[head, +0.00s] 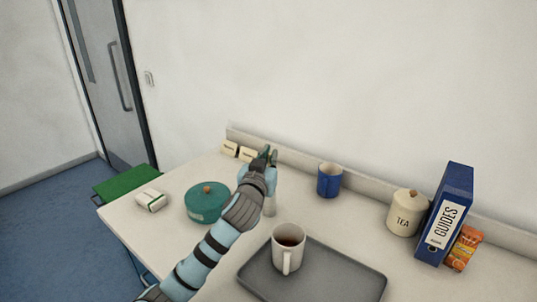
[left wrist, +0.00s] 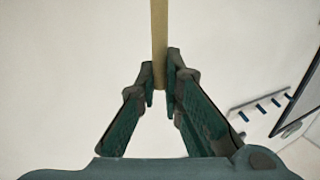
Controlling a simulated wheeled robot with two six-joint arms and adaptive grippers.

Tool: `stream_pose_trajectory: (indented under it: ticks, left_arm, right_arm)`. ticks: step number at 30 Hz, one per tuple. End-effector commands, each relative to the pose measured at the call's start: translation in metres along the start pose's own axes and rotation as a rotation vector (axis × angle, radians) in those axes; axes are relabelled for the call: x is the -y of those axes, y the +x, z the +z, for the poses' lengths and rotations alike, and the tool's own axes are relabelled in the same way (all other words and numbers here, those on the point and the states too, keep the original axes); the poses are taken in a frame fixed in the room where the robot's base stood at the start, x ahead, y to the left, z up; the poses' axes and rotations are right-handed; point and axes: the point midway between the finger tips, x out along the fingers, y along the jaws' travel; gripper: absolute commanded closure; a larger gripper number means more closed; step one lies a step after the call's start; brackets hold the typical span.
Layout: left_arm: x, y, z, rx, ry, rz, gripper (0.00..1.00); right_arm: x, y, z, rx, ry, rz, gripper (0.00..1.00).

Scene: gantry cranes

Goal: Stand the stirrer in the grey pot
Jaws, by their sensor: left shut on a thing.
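The stirrer (left wrist: 159,42) is a thin tan stick. In the left wrist view it is gripped between the fingertips of my left gripper (left wrist: 160,98) and runs up out of the top of the picture. In the head view my left gripper (head: 268,153) is raised above the back of the counter; I cannot make out the stirrer there. My right gripper is not in view.
A white mug (head: 288,248) stands on a dark tray (head: 335,278) in front.

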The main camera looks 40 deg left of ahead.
Motion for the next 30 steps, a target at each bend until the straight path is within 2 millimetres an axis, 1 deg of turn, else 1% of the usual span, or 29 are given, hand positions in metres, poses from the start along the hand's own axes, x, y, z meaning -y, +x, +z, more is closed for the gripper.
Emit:
stream_pose_trajectory:
  ticks: [1, 3, 12, 13, 17, 23, 26, 28, 30]
  left_arm:
    - [0.000, 0.000, 0.007, 0.000, 0.000, 0.000, 1.00]
    - [0.000, 0.000, 0.011, 0.000, 0.000, 0.000, 1.00]
    - [0.000, 0.000, 0.012, 0.000, 0.000, 0.000, 1.00]
    - [0.000, 0.000, 0.012, 0.000, 0.000, 0.000, 0.91]
    - [0.000, 0.000, 0.012, 0.000, 0.000, 0.000, 0.70]
    - [0.000, 0.000, 0.012, 0.000, 0.000, 0.000, 0.69]
    - [0.000, -0.001, 0.012, 0.000, 0.000, 0.000, 0.69]
    - [0.000, -0.006, 0.012, 0.001, 0.001, 0.000, 0.69]
    - [0.000, -0.017, 0.012, 0.000, 0.002, 0.001, 0.69]
  right_arm:
    - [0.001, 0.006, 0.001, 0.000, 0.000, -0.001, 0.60]
    - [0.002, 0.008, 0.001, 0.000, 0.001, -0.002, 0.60]
    - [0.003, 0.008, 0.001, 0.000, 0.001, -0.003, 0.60]
    - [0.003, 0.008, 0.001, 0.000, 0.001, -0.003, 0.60]
    - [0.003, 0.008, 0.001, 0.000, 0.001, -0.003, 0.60]
    - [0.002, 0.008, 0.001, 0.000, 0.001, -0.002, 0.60]
    - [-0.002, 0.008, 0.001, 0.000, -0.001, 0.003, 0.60]
    - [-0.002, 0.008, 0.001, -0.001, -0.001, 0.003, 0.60]
    - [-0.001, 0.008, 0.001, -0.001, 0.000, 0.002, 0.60]
